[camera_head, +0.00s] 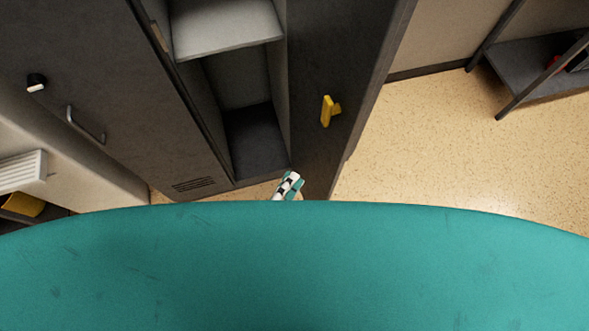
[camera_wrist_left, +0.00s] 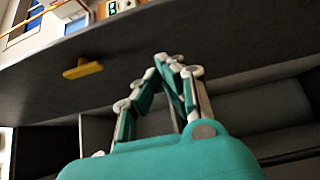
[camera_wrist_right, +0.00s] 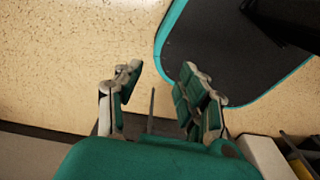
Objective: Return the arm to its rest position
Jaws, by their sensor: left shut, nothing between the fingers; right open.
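My left gripper (camera_head: 289,184) shows just past the teal edge of my body in the head view, in front of the open locker by the foot of its door. In the left wrist view its fingertips (camera_wrist_left: 164,60) meet, shut with nothing between them. The dark open door (camera_head: 348,50) with a yellow handle (camera_head: 327,111) is beside it; the handle also shows in the left wrist view (camera_wrist_left: 83,69), apart from the fingers. My right gripper (camera_wrist_right: 160,72) is open and empty over the floor in its wrist view; the head view does not show it. The arm links are mostly hidden.
The open locker has a light shelf (camera_head: 227,30) and a dark, bare lower compartment (camera_head: 253,135). A closed locker door (camera_head: 110,110) stands to its left. Clear speckled floor (camera_head: 440,140) lies right of the open door, with a dark shelf rack (camera_head: 535,70) at far right.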

